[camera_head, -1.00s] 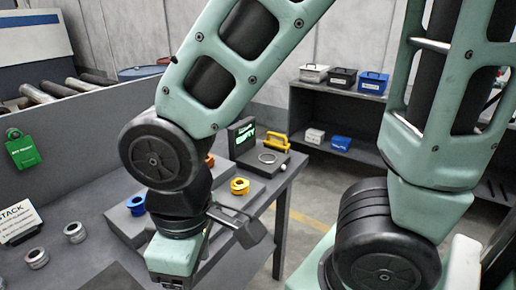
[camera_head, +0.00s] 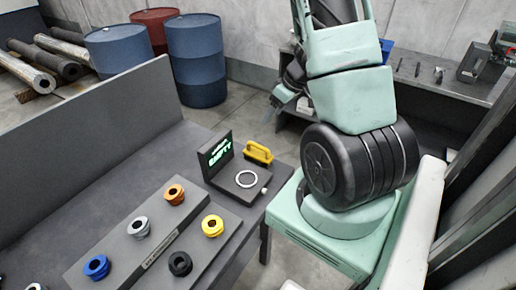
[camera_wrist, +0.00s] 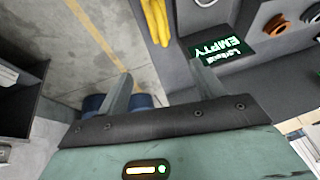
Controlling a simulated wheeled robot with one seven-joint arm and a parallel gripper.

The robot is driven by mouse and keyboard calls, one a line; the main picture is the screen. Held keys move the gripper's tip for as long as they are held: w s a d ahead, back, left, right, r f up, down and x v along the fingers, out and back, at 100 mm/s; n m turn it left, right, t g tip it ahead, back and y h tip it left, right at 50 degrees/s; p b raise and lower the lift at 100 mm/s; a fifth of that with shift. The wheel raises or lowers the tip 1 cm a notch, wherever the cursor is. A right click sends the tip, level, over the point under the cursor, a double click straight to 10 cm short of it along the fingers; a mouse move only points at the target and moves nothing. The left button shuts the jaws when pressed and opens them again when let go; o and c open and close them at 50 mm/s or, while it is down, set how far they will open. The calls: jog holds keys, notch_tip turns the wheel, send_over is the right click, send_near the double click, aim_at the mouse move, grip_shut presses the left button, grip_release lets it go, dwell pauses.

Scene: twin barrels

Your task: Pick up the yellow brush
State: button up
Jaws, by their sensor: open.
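The yellow brush (camera_head: 258,153) lies at the right end of the grey workbench, beside a small black stand with a green "EMPTY" display (camera_head: 220,152). In the wrist view, the yellow brush (camera_wrist: 156,20) shows at the top, cut off by the frame edge. My gripper (camera_wrist: 163,88) is open and empty, its two fingers apart, with the brush out beyond them. In the head view my gripper (camera_head: 283,100) is partly hidden behind my arm, and appears above and beyond the brush, apart from it.
A grey block (camera_head: 165,255) carries several coloured flanged parts. Blue barrels (camera_head: 196,60) and a red barrel (camera_head: 155,28) stand behind the bench's back panel. A dark shelf (camera_head: 440,95) stands at the back right.

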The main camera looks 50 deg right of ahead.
jog(key=s+f, duration=0.1)
jog(key=b, duration=0.1)
send_over(256, 152)
jog(key=s+d, duration=0.1)
jog(key=s, duration=0.1)
jog(key=f, duration=0.9)
jog(key=shift+d+f, duration=0.2)
jog(key=shift+f, duration=0.15)
jog(key=shift+s+x, duration=0.15)
jog(key=shift+x, duration=1.25)
jog(key=shift+s+x, duration=0.15)
jog(key=shift+x, duration=1.25)
jog(key=shift+f, duration=0.1)
jog(key=c, duration=1.1)
